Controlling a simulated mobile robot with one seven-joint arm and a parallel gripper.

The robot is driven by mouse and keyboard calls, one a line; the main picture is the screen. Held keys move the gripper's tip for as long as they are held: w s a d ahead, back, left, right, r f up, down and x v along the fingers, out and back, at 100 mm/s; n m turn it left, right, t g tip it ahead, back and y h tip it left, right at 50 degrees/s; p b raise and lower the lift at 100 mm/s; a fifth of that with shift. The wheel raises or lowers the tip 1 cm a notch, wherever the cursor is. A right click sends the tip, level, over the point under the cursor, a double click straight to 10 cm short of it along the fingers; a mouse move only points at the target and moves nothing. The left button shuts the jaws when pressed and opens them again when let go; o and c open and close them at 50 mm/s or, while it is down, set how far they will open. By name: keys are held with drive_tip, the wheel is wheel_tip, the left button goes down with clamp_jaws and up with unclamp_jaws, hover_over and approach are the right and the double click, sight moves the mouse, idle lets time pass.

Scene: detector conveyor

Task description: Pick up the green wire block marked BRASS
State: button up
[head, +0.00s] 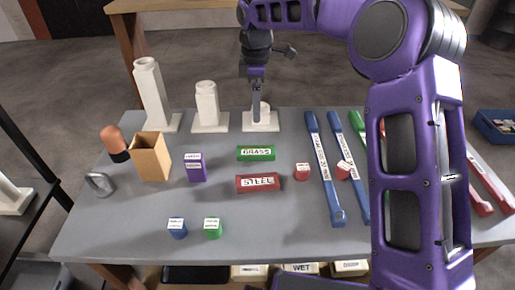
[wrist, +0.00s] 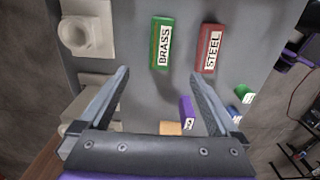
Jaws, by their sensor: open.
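The green wire block marked BRASS (head: 256,153) lies flat near the middle of the grey table in the head view. It also shows in the wrist view (wrist: 162,45), beyond my fingertips and between their lines. My gripper (head: 256,88) is above the back edge of the table, behind the green block, near the short white post. In the wrist view my gripper (wrist: 160,75) has its fingers spread wide with nothing between them. The red block marked STEEL (head: 258,183) lies just in front of the green block, also in the wrist view (wrist: 209,48).
White posts (head: 150,95) on square bases stand along the back edge. A tan box (head: 151,157) and a purple block (head: 195,168) are left of the green block. A small red cube (head: 302,172) and long blue bars (head: 325,170) are to the right. Small cubes (head: 212,228) sit in front.

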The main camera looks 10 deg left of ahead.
sight(256, 150)
wheel_tip(256, 150, down, 16)
drive_tip(key=shift+f+b, duration=0.1)
drive_tip(key=shift+b, duration=0.35)
drive_tip(key=shift+c, duration=0.3)
clamp_jaws()
